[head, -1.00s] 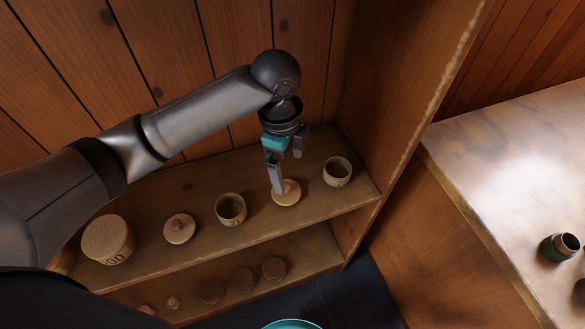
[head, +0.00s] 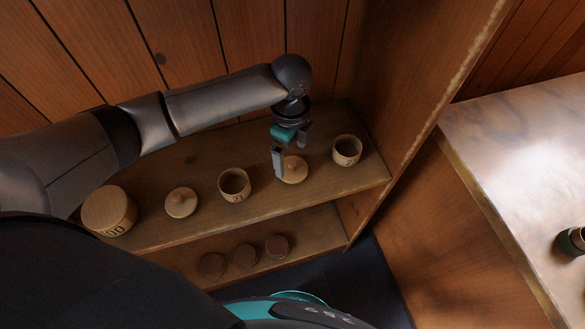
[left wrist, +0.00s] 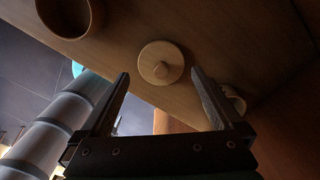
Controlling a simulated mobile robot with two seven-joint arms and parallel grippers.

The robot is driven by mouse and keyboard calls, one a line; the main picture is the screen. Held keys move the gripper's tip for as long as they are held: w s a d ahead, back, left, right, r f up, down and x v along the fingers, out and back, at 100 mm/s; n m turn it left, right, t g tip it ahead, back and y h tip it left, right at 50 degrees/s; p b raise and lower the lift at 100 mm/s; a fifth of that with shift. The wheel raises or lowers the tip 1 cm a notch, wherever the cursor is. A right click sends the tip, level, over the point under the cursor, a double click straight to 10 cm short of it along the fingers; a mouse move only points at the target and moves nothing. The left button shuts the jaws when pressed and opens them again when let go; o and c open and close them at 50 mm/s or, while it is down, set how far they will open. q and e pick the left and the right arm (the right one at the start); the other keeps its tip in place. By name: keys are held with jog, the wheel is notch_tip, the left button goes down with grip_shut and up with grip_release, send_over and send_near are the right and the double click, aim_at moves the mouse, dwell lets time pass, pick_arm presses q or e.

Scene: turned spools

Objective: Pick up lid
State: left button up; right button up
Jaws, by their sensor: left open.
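A round pale wooden lid (head: 294,172) with a small knob lies on the upper shelf between two cups. It also shows in the left wrist view (left wrist: 154,50), just beyond the fingertips and between their lines. My left gripper (head: 290,160) points down at this lid, open and empty, with one finger hiding the lid's left edge. In the left wrist view the open fingers (left wrist: 160,74) show nothing held between them. A second knobbed lid (head: 181,203) lies farther left on the same shelf. My right gripper is not in view.
Open cups (head: 234,185) and (head: 347,150) stand left and right of the near lid. A large round box (head: 108,211) stands at the shelf's left end. Several dark discs (head: 245,257) lie on the lower shelf. A side panel closes the right; a counter (head: 520,150) stands beyond.

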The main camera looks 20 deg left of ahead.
aim_at(293, 163)
pick_arm(q)
jog(key=f, duration=0.3)
jog(key=f+b, duration=0.1)
jog(key=shift+d+f, duration=0.25)
jog(key=shift+d, duration=0.05)
jog(key=shift+c, duration=0.2)
jog(key=c, duration=1)
jog(key=shift+o, duration=0.2)
jog(key=shift+r, duration=0.2)
